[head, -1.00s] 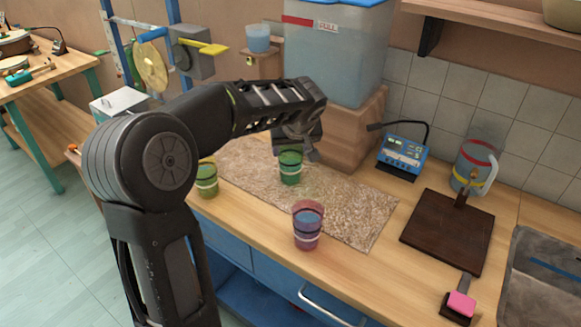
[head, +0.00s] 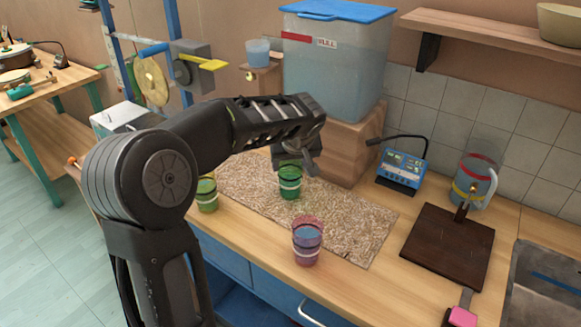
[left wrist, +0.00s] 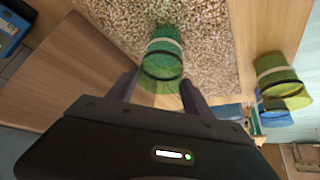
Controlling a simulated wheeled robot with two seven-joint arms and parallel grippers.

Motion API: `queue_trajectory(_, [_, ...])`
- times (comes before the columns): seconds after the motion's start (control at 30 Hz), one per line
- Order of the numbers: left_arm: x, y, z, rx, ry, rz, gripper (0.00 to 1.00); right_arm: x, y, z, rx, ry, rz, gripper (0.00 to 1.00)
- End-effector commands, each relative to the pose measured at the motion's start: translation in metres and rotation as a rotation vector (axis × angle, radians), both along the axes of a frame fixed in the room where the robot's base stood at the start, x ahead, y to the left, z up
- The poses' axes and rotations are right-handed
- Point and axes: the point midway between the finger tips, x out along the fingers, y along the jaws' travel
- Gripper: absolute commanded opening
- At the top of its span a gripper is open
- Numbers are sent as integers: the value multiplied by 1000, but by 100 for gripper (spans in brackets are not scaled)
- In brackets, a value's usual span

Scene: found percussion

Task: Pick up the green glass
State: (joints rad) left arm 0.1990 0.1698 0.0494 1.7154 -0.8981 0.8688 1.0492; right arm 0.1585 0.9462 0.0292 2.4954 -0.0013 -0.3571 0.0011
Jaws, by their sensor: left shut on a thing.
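The green glass (head: 290,184) has pale and dark bands and stands on the speckled mat (head: 345,222), or very close above it; I cannot tell which. My left gripper (head: 296,163) reaches down over it from above and is shut on it. In the left wrist view the green glass (left wrist: 162,58) sits between the two fingers (left wrist: 158,88). A yellow-green glass (head: 207,196) stands to the left, partly behind my arm. A pink-purple glass (head: 307,241) stands in front, near the mat's front edge. My right gripper is not in view.
A large clear container with a blue lid (head: 335,58) stands on a wooden block (head: 350,150) just behind the gripper. A blue device (head: 400,168), a dark board (head: 447,245) and a banded jug (head: 472,180) are to the right. The mat's right part is bare.

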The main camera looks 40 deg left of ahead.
Motion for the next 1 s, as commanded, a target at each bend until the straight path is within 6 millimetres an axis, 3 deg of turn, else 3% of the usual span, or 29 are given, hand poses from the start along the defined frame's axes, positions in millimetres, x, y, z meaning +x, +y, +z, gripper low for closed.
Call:
queue_trajectory(0.37, [1,0,14,2,-4,-1,0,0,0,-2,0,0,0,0])
queue_trajectory(0.63, [1,0,36,2,-5,1,0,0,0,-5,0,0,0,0])
queue_trajectory(1.0, [-45,-1,35,1,-5,1,0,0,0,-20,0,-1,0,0])
